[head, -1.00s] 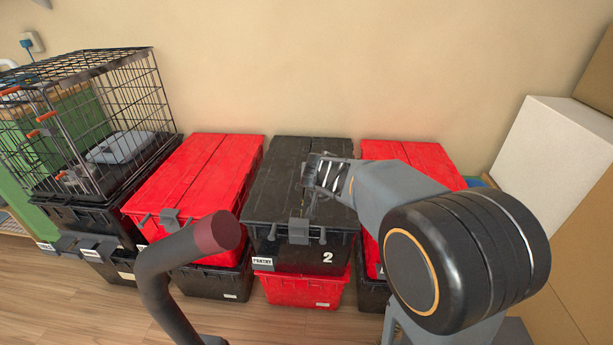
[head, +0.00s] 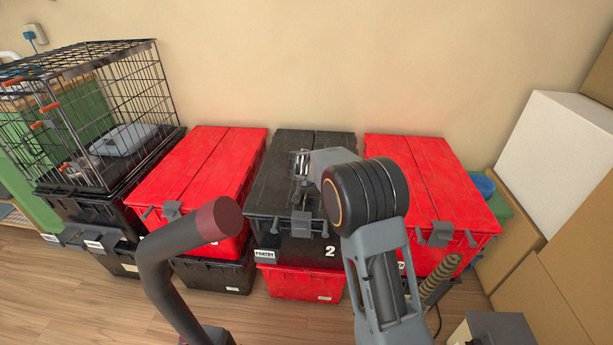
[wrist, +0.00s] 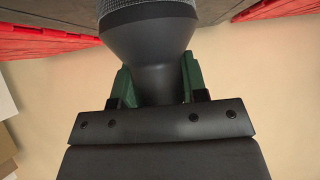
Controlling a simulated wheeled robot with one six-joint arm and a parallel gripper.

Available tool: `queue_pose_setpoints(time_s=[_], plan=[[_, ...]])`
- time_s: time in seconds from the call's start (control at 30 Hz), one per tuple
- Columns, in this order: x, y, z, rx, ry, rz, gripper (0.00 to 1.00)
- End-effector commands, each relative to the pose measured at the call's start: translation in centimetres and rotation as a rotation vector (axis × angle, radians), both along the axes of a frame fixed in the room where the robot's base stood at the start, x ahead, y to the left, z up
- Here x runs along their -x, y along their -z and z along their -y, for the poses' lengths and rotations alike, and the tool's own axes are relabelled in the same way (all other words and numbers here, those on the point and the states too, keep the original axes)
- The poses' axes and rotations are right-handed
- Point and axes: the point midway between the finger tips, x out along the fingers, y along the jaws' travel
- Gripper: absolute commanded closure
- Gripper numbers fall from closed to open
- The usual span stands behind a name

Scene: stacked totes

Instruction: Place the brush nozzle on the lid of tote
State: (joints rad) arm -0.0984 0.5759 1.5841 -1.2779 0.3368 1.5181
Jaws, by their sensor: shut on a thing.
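The brush nozzle (wrist: 150,50) is a dark grey, funnel-shaped piece with a wide, textured end, seen close up in the wrist view. My gripper (wrist: 157,82) is shut on its narrow neck, with a green finger on each side. In the head view my gripper (head: 301,168) is over the black tote's lid (head: 270,165), in the middle of the row. The nozzle is hard to make out there against the dark lid. I cannot tell whether it touches the lid. My arm hides the lid's right part.
Red-lidded totes stand left (head: 195,165) and right (head: 440,185) of the black one. A wire cage (head: 125,95) sits on black totes at far left. Cardboard boxes (head: 570,260) are at right. A dark bent tube (head: 165,260) rises in the foreground.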

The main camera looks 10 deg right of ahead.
Motion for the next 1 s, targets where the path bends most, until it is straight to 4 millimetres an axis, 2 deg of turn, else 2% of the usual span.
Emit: queue_pose_setpoints(time_s=[0.1,0.23,0.77,0.8,1.0], plan=[[-0.2,2.0,0.0,0.003,-0.002,-0.003,0.88],[-0.2,3.1,0.0,0.003,-0.001,-0.002,0.88],[-0.2,3.7,0.0,0.001,-0.001,0.0,0.88],[-0.2,3.6,0.0,0.001,-0.001,0.0,0.57],[-0.2,3.6,0.0,0.001,-0.001,0.0,0.38]])
